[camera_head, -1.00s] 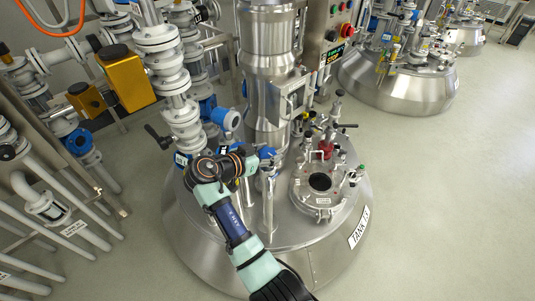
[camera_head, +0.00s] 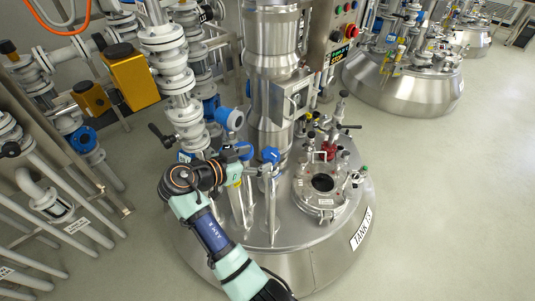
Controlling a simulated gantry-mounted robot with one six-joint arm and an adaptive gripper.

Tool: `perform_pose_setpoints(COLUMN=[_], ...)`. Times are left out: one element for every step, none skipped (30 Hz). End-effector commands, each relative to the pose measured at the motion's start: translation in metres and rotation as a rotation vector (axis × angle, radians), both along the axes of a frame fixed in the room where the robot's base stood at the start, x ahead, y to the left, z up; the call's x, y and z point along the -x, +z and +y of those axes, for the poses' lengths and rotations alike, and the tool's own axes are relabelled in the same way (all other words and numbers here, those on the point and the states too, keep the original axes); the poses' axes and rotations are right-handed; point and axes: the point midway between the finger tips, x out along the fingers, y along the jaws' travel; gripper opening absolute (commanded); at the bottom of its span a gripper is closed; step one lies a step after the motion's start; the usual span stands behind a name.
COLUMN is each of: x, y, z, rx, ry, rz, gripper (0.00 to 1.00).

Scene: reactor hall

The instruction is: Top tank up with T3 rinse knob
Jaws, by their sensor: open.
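The steel tank (camera_head: 290,262) stands in the middle, with a label reading "TANK" and what looks like T3. A blue knob (camera_head: 270,155) sits on top of a thin upright pipe on the tank lid. A second blue knob (camera_head: 244,149) shows just left of it, partly hidden by my arm. I cannot read which one is the rinse knob. My gripper (camera_head: 249,163) is open, small in view and close to the left of the front blue knob. I cannot tell whether it touches either knob.
A round hatch (camera_head: 322,184) with clamps and a red fitting (camera_head: 329,150) lies on the lid's right. A steel column and white flanged pipes (camera_head: 170,75) rise behind. A control box (camera_head: 335,38) hangs at the back. Open floor (camera_head: 440,200) lies to the right.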

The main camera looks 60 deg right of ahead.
Motion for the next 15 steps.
perform_pose_setpoints(x=[-0.006,-0.007,-0.010,-0.012,-0.013,-0.015,-0.016,-0.017,-0.017,-0.017,-0.018,-0.018,-0.018,-0.018,-0.018], y=[0.005,0.007,0.011,0.013,0.015,0.017,0.018,0.018,0.019,0.020,0.020,0.020,0.020,0.020,0.020], z=[0.011,0.016,0.024,0.028,0.032,0.037,0.040,0.042,0.044,0.045,0.046,0.046,0.046,0.046,0.046], rx=[0.001,0.000,0.001,0.000,0.001,0.000,0.000,-0.001,-0.001,-0.001,-0.001,-0.001,-0.001,-0.001,-0.001], ry=[0.005,0.004,0.004,0.003,0.001,0.002,0.002,0.001,0.000,0.000,-0.001,-0.001,-0.001,-0.001,-0.001], rz=[-0.002,-0.002,-0.001,-0.001,-0.002,-0.001,-0.001,-0.001,0.000,0.000,0.000,0.000,0.000,0.000,0.000], gripper=[0.79,0.79,0.79,0.79,0.79,0.79,0.79,0.79,0.79,0.79,0.79,0.79,0.79,0.79,0.79])
